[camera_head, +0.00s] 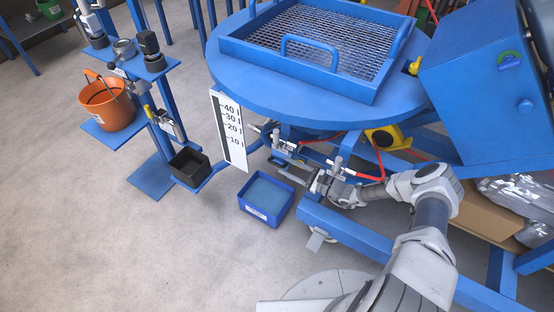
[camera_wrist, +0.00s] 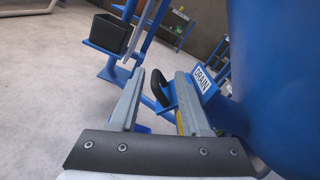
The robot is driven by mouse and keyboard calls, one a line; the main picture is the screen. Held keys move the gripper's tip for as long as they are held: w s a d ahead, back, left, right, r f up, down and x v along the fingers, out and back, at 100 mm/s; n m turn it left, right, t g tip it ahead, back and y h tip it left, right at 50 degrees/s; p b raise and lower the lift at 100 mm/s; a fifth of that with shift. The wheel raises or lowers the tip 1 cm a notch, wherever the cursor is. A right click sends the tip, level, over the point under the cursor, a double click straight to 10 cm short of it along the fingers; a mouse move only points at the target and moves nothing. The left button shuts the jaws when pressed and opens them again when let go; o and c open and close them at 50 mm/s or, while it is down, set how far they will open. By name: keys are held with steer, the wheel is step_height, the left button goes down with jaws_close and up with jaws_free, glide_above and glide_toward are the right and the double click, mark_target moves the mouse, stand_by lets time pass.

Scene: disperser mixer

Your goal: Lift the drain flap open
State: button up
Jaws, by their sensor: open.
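The drain flap is a blue piece under the blue vessel (camera_wrist: 270,70), with a white label reading DRAIN (camera_wrist: 202,81) on it or beside it. A black curved handle (camera_wrist: 158,90) stands out from it. My gripper (camera_wrist: 160,76) is open, and the handle shows between its two grey fingers, nearer the right one. I cannot tell whether either finger touches it. In the head view my gripper (camera_head: 325,179) reaches under the round blue deck from the right. The flap cannot be made out there among the fittings, and it looks shut in the wrist view.
A blue tray (camera_head: 265,218) sits on the floor below. A black box (camera_head: 189,167) and an orange bucket (camera_head: 107,103) rest on the blue stand at left. Open floor lies left.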

steer(key=p+v, duration=0.1)
steer(key=v, duration=0.9)
steer(key=shift+s+d, duration=0.2)
steer(key=shift+d, duration=0.05)
steer(key=shift+f, duration=0.1)
